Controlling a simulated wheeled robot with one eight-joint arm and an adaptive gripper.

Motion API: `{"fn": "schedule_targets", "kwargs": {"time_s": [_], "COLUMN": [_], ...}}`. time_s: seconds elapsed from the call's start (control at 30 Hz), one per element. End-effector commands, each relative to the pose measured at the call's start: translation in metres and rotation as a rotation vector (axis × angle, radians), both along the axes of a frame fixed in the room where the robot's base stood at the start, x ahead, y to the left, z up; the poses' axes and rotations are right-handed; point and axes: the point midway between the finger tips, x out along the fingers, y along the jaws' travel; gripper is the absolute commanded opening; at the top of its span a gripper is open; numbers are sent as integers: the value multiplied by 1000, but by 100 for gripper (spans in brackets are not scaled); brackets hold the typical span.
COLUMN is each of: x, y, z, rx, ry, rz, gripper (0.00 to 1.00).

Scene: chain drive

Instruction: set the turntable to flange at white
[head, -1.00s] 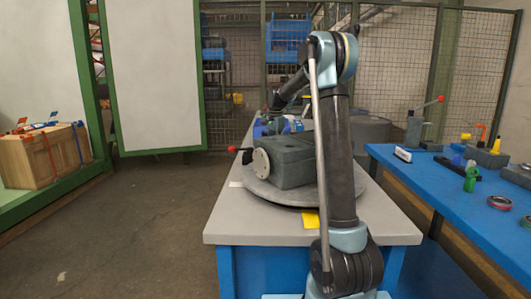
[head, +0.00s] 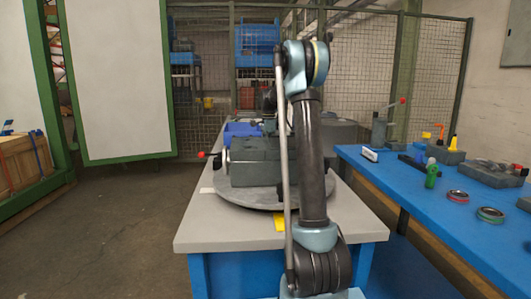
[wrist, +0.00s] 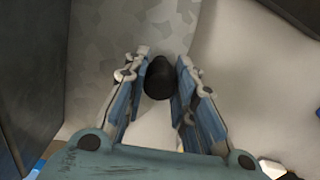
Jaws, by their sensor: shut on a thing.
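The turntable (head: 250,198) is a grey round disc on the bench, with a dark grey gear housing (head: 255,165) standing on it. The pale round flange (head: 224,160) shows nearly edge-on at the housing's left side, facing left. A white mark (head: 207,190) lies on the bench just left of the disc, and a yellow mark (head: 280,224) lies at its front. In the wrist view my gripper (wrist: 160,82) has its fingers on either side of a black knob (wrist: 158,78), shut on it. In the head view my arm hides the gripper.
A red-tipped lever (head: 202,154) sticks out left beside the housing. The floor at left is clear.

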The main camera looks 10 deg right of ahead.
Motion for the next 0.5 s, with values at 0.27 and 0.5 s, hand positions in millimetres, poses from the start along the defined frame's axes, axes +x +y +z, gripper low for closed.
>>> {"fn": "schedule_targets", "kwargs": {"time_s": [0.27,0.5], "x": [3,2], "y": [-1,-1], "z": [1,1], "rx": [0,1], "ry": [-6,-5], "rz": [-3,-2], "gripper": [0,46]}}
